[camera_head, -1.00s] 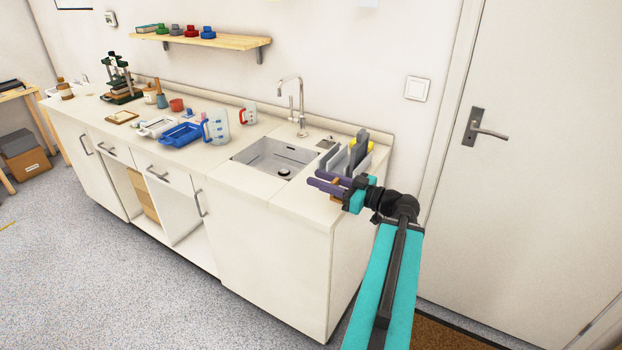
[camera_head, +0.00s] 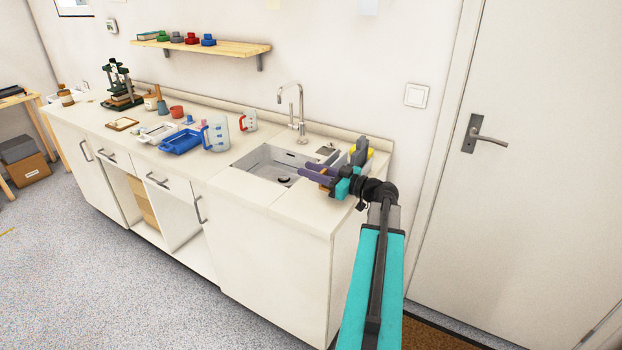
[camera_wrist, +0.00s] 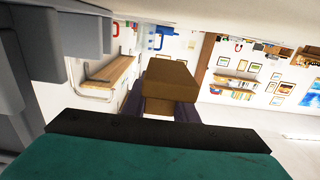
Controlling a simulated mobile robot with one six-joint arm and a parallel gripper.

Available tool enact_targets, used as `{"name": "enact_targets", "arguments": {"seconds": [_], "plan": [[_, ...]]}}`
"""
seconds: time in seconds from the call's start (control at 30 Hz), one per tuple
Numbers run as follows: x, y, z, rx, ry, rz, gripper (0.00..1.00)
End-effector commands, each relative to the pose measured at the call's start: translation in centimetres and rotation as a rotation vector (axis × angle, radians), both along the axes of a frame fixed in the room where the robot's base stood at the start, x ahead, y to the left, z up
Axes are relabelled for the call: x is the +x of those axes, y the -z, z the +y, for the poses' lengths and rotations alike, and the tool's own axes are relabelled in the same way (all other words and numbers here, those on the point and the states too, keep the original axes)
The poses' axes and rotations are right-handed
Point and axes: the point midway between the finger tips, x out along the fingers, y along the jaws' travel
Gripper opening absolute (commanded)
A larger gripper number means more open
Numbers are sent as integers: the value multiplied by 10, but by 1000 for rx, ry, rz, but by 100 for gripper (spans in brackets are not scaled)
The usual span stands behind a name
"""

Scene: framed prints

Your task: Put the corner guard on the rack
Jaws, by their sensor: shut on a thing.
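My gripper (camera_head: 316,174) has purple fingers and is over the right end of the counter, beside the sink. It is shut on a small brown block, which I take to be the corner guard; the block (camera_wrist: 170,78) shows between the fingers in the wrist view. In the head view only a small brown-orange part of it (camera_head: 324,188) shows. The grey rack (camera_head: 360,153), with upright grey parts, stands just behind my gripper and is partly hidden by it. Grey upright parts close by fill the left of the wrist view (camera_wrist: 88,30). I cannot tell whether the block touches the rack.
The sink (camera_head: 262,163) and tap (camera_head: 298,112) are left of my gripper. Blue tray (camera_head: 182,139), measuring jug (camera_head: 217,134) and other items stand farther left. A wall shelf (camera_head: 205,46) hangs above. The door (camera_head: 530,160) is at right.

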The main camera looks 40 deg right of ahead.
Motion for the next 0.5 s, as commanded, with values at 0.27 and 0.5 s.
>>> {"name": "enact_targets", "arguments": {"seconds": [0.27,0.5], "plan": [[3,0,-1,0,0,0,1],[3,3,-1,0,0,0,1]]}}
